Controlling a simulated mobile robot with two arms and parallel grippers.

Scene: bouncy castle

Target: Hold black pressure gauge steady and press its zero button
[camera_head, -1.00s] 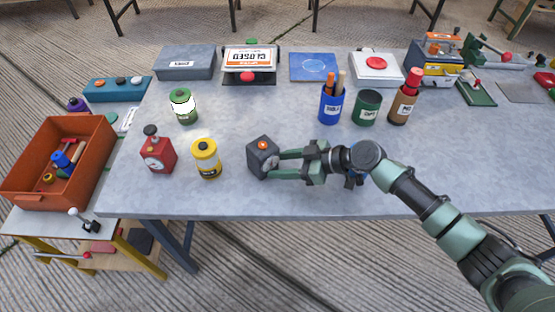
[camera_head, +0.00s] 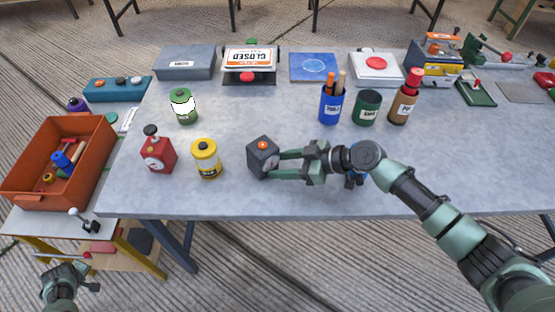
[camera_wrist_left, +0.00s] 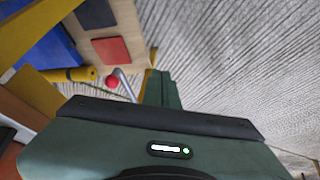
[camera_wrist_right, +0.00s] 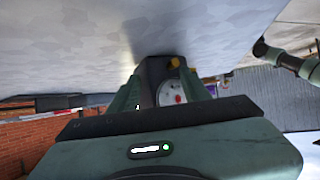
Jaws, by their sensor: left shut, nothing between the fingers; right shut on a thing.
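The black pressure gauge (camera_head: 262,157) is a dark block with an orange button (camera_head: 262,145) on top. It stands upright on the grey table, near the front edge. My right gripper (camera_head: 275,164) is shut on the gauge from its right side. In the right wrist view the gauge (camera_wrist_right: 154,70) is between the fingers, its round white dial partly visible. My left gripper (camera_head: 82,268) is low at the bottom left, beside the side table, away from the gauge. In the left wrist view its fingers (camera_wrist_left: 157,88) are shut together and empty.
A yellow canister (camera_head: 206,160) and a red gauge (camera_head: 158,152) stand left of the black gauge. A green canister (camera_head: 183,106) is behind them. A red bin (camera_head: 95,150) and side table (camera_head: 50,223) lie left. Cups (camera_head: 366,107) stand at the back right.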

